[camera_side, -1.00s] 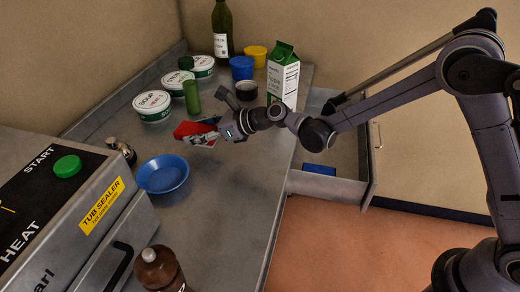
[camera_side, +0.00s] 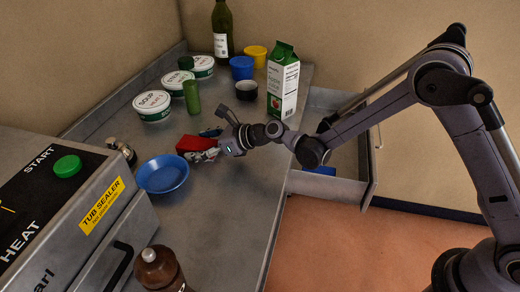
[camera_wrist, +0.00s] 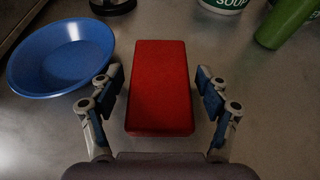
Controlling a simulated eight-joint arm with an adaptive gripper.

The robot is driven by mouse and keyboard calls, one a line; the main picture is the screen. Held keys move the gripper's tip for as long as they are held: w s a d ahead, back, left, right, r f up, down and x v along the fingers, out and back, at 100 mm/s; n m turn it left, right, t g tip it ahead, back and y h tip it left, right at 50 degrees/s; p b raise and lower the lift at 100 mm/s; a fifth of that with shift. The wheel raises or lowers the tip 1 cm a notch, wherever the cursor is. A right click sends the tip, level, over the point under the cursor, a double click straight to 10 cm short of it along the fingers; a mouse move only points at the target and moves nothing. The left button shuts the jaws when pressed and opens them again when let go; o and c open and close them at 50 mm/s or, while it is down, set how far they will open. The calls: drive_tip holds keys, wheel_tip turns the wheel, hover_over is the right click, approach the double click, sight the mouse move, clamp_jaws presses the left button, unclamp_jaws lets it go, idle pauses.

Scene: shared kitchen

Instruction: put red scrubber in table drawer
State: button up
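The red scrubber (camera_side: 193,143) is a red block at the counter's middle, behind and right of the blue bowl. In the wrist view the scrubber (camera_wrist: 160,85) lies lengthwise between my fingers. My gripper (camera_wrist: 164,95) is open around it, with a narrow gap showing on each side. In the side view my gripper (camera_side: 207,146) partly hides the scrubber, and whether it rests on the counter is hard to tell. The table drawer (camera_side: 335,187) is pulled open at the counter's right side, partly behind my arm. A blue item (camera_side: 320,170) shows inside it.
A blue bowl (camera_side: 163,174) sits close to my gripper. A green cylinder (camera_side: 191,97), soup tubs (camera_side: 153,105), a dark cup (camera_side: 246,91) and a carton (camera_side: 283,82) stand behind. A brown bottle (camera_side: 159,270) and tub sealer (camera_side: 60,210) are in front. The right-front counter is clear.

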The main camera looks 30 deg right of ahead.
drive_tip(key=shift+r, duration=0.15)
drive_tip(key=shift+s+d+r, duration=0.1)
drive_tip(key=shift+s+d, duration=0.05)
drive_tip(key=shift+d, duration=0.05)
drive_tip(key=v, duration=1)
drive_tip(key=shift+s+d+r, duration=0.15)
drive_tip(key=shift+s+d, duration=0.05)
drive_tip(key=shift+s, duration=0.05)
drive_tip(key=shift+s+d+r, duration=0.25)
drive_tip(key=shift+s+d, duration=0.1)
drive_tip(key=s+d+r+n+g+h, duration=0.2)
drive_tip(key=s+d+n+h, duration=0.7)
drive_tip(key=s+d+n, duration=1.3)
drive_tip(key=s+r+n, duration=0.1)
drive_tip(key=n, duration=0.3)
drive_tip(key=shift+r, duration=0.25)
drive_tip(key=shift+o, duration=0.4)
drive_tip(key=shift+s+d+f+n+g+h, duration=0.1)
drive_tip(key=shift+s+d+n+g+h, duration=0.2)
drive_tip(key=shift+n, duration=0.2)
